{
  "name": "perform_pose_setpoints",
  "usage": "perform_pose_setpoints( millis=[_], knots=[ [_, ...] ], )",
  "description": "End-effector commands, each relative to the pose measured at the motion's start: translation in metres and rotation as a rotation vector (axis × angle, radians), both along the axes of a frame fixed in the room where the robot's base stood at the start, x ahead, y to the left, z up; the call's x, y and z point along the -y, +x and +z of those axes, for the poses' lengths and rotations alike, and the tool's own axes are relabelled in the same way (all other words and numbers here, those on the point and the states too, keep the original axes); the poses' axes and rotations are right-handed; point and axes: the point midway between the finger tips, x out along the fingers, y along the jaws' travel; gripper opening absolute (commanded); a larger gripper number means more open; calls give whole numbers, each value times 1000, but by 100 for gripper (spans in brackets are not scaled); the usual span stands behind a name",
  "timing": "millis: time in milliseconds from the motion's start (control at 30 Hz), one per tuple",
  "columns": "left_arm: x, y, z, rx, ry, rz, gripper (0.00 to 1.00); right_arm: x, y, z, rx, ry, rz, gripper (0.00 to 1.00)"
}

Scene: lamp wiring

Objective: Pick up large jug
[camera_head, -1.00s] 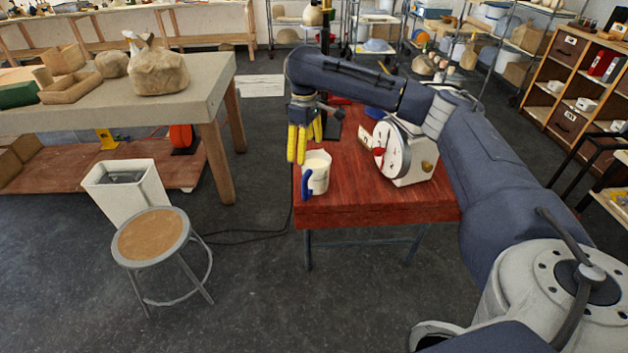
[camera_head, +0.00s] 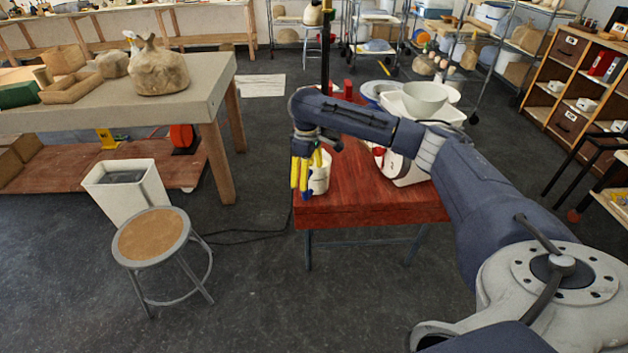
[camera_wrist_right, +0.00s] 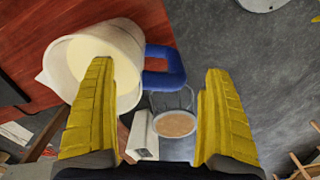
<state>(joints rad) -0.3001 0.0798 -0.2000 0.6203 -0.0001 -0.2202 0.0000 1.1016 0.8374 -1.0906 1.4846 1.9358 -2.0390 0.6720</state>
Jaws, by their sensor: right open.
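The large jug (camera_head: 320,175) is white with a blue handle and stands upright near the front left corner of the red table (camera_head: 365,210). My right gripper (camera_head: 304,178) is at the jug's left side, fingers pointing down, and partly covers it. In the right wrist view, the jug (camera_wrist_right: 125,50) shows its open rim and cream inside, with the blue handle (camera_wrist_right: 165,68) to its right. The yellow fingers of my right gripper (camera_wrist_right: 155,120) are spread apart. The left finger overlaps the jug and the handle lies between the fingers; contact cannot be told. My left gripper is not in view.
A white scale (camera_head: 402,172) with a bowl (camera_head: 424,98) on top stands on the table right of the jug, partly behind my arm. A stool (camera_head: 152,235) and a white bin (camera_head: 125,190) stand left on the floor. A workbench (camera_head: 200,95) is further left.

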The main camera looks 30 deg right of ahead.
Motion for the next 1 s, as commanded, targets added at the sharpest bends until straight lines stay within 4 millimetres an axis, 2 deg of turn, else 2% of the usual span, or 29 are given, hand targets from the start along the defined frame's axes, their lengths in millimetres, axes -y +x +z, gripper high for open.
perform_pose_setpoints(
  millis=[200, 533, 1000],
  knots=[
    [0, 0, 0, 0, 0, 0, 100, 0, 0, -19, -1, 1, 0, 85],
    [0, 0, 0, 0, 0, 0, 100, 0, 0, -21, 1, 1, 0, 84],
    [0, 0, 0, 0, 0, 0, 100, 0, 0, -21, 1, 1, 0, 30]
  ],
)
